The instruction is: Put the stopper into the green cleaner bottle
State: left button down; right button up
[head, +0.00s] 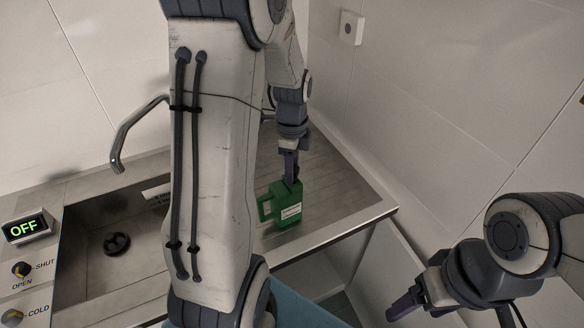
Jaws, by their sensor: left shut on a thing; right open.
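The green cleaner bottle (286,207) stands upright on the steel drainboard, its handle to the left and a white label on its front. My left gripper (291,175) points down at the top of the bottle. It is shut on a small dark thing, which looks like the stopper and is mostly hidden by the fingers. The bottle's mouth is also hidden, so I cannot tell whether the stopper is in it or just above. My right gripper (418,309) is open and empty at the lower right, off the counter.
The sink basin (88,275) with a dark drain fitting (117,243) lies left, partly behind my arm. A curved faucet (130,135) rises behind it. An OFF display (26,228) and knobs are at far left. Walls stand behind and right; the drainboard right of the bottle is clear.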

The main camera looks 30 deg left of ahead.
pick_arm(q)
jog(key=shift+f+b, duration=0.35)
jog(key=shift+f, duration=0.1)
jog(key=shift+c, duration=2.2)
grip_release()
notch_tip(320, 180, up, 10)
jog(key=shift+r+b, duration=0.25)
jog(key=shift+b, duration=0.5)
jog(key=s+d+f+n+b, duration=0.1)
jog(key=s+d+n, duration=0.15)
jog(key=d, duration=0.55)
jog(key=s+d+f+n, duration=0.15)
jog(key=s+d, duration=0.25)
jog(key=d, duration=0.5)
jog(key=s+d+f+n, duration=0.1)
jog(key=s+d+f, duration=0.1)
jog(key=s+d, duration=0.2)
jog(key=s+d+f+n+h, duration=0.1)
jog(key=s+d, duration=0.3)
jog(key=s, duration=0.4)
jog(key=shift+s+f+n+b, duration=0.4)
jog(key=shift+f+n, duration=0.05)
jog(key=shift+n, duration=0.25)
